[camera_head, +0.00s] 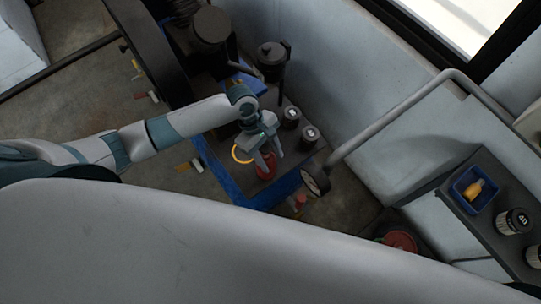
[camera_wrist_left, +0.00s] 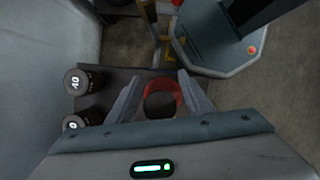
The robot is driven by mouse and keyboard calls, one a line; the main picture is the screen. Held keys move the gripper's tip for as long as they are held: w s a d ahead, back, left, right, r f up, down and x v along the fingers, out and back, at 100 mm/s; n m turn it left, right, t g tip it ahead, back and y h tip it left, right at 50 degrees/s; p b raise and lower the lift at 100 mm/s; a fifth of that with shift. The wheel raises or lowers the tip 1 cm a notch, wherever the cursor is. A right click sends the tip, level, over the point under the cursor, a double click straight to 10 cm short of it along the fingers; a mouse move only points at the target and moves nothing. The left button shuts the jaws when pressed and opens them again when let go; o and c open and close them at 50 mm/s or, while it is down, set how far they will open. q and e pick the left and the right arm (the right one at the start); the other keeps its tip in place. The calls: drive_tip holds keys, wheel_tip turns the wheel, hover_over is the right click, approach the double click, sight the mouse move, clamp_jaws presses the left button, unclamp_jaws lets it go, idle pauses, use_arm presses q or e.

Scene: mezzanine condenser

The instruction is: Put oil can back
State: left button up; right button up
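A red round can with a dark top, which may be the oil can (camera_head: 265,167), stands on the dark platform with the blue edge. In the left wrist view the red can (camera_wrist_left: 176,90) shows between my fingertips, its dark cap in front of its red body. My left gripper (camera_head: 266,156) points down over it, fingers spread on either side. Gaps show beside the can, and I cannot see firm contact. A yellow ring (camera_head: 236,155) lies just left of the gripper. My right gripper is not in view.
Two small black labelled canisters (camera_head: 291,116) (camera_head: 310,135) stand close by on the platform. A dark lidded pot (camera_head: 271,57) is behind. A round gauge (camera_head: 315,181) and a curved pipe (camera_head: 408,114) are to the right. A blue bin (camera_head: 459,191) sits on a shelf at far right.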

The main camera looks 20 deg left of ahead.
use_arm(q)
drive_tip(key=shift+w+a+r, duration=0.1)
drive_tip(key=shift+a+r, duration=0.1)
drive_tip(key=shift+r, duration=0.35)
drive_tip(key=b+v, duration=0.2)
drive_tip(key=v, duration=0.9)
